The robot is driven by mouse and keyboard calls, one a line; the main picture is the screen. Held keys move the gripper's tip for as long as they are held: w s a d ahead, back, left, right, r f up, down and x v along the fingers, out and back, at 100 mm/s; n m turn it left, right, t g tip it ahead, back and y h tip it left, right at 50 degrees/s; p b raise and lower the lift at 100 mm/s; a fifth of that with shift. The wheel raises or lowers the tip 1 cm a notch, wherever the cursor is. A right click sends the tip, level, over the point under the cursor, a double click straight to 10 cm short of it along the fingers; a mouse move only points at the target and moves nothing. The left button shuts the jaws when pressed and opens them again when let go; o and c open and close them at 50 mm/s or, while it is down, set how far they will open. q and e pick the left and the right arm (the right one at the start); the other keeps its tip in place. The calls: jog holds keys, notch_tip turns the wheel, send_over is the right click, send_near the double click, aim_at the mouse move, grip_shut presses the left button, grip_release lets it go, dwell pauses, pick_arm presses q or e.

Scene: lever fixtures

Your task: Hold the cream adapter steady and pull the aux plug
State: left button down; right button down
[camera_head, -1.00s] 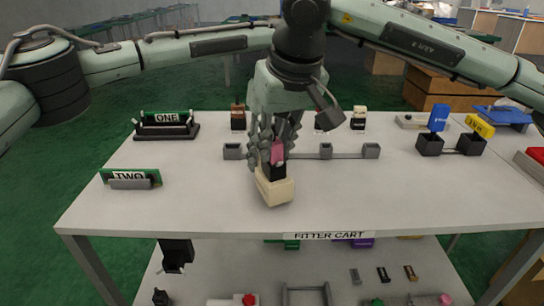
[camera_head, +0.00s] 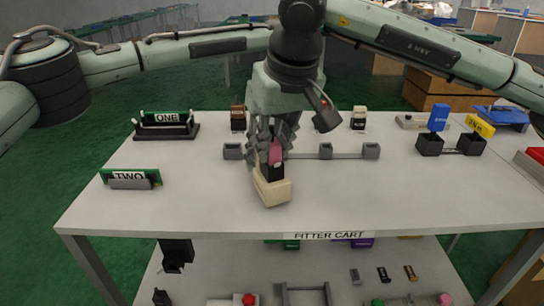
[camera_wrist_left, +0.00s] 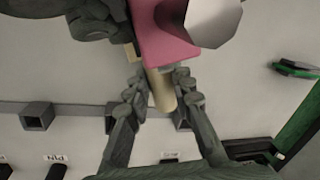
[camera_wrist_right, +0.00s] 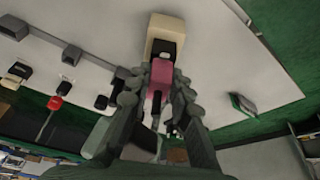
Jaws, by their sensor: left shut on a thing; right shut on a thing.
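The cream adapter (camera_head: 274,193) is tilted near the middle of the cart top; it also shows in the right wrist view (camera_wrist_right: 160,24). A black block (camera_head: 271,173) sits at its top. The aux plug has a pink body (camera_head: 275,153), which shows large in the left wrist view (camera_wrist_left: 165,40) and in the right wrist view (camera_wrist_right: 158,76). My right gripper (camera_wrist_right: 158,88) is shut on the pink plug. My left gripper (camera_wrist_left: 158,88) is shut on a cream part, seemingly the adapter. In the head view the two hands overlap, so their exact contacts are hidden.
A grey bar with square sockets (camera_head: 326,151) lies just behind. Stand ONE (camera_head: 166,128) and board TWO (camera_head: 130,180) are at left. Black holders (camera_head: 430,146) with blue and yellow blocks are at right.

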jog(key=c, duration=1.3)
grip_release()
jog(key=shift+a+r, duration=0.4)
jog(key=shift+r, duration=0.45)
jog(key=shift+w, duration=0.1)
jog(key=shift+r, duration=0.15)
jog(key=v, duration=1)
jog(key=shift+s+d, duration=0.35)
jog(key=shift+s, duration=0.15)
jog(key=shift+c, duration=0.6)
